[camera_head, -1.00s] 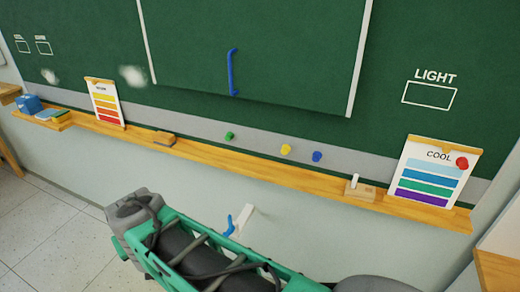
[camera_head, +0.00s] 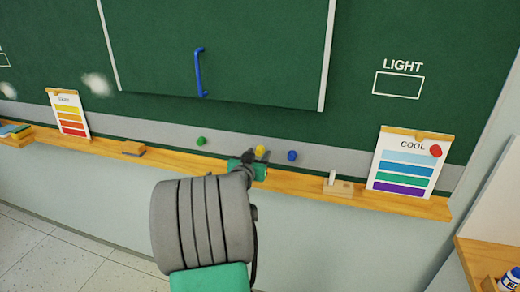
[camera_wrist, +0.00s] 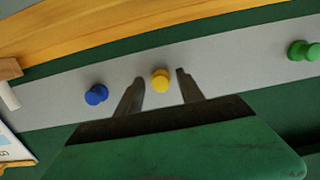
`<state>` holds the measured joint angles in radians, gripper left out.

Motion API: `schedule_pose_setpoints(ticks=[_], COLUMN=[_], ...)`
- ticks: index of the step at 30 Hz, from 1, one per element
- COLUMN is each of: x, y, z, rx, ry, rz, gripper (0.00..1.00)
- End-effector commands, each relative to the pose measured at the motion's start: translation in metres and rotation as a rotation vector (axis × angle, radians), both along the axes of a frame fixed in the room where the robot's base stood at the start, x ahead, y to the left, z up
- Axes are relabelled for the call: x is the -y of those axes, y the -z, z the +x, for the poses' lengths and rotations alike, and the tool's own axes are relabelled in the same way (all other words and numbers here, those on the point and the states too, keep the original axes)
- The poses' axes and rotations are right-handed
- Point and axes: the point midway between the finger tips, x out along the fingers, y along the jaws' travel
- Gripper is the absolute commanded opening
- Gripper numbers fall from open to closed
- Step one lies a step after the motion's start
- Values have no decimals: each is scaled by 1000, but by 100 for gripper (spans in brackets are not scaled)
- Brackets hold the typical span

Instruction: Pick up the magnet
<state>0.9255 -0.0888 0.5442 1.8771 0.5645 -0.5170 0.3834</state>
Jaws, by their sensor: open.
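A yellow magnet (camera_head: 261,149) sits on the grey strip below the green board, with a green magnet (camera_head: 201,141) to its left and a blue magnet (camera_head: 292,156) to its right. A red magnet (camera_head: 436,151) is on the COOL card. My gripper (camera_head: 258,156) is at the strip, close to the yellow magnet. In the wrist view, my gripper (camera_wrist: 160,84) is open, with the yellow magnet (camera_wrist: 160,80) between its fingertips. Whether the fingers touch it cannot be told. The blue magnet (camera_wrist: 96,94) and green magnet (camera_wrist: 303,50) are outside the fingers.
A wooden ledge (camera_head: 300,183) runs below the strip. It holds an eraser (camera_head: 133,149), a wooden block with chalk (camera_head: 338,187), the COOL card (camera_head: 402,178) and a warm-colour card (camera_head: 70,122). A blue handle (camera_head: 200,72) is on the board above.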

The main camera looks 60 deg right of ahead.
Motion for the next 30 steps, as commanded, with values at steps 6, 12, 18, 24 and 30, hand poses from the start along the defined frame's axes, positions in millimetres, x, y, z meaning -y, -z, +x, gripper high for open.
schedule_pose_setpoints(ticks=[6,12,18,24,30], x=[1,1,1,1,1], y=[1,0,0,0,0], z=[1,1,1,1,1], rx=[0,-1,-1,-1,0], ry=[-1,-1,-1,-1,-1], rz=[0,0,0,0,-1], gripper=[45,29,12,0,0])
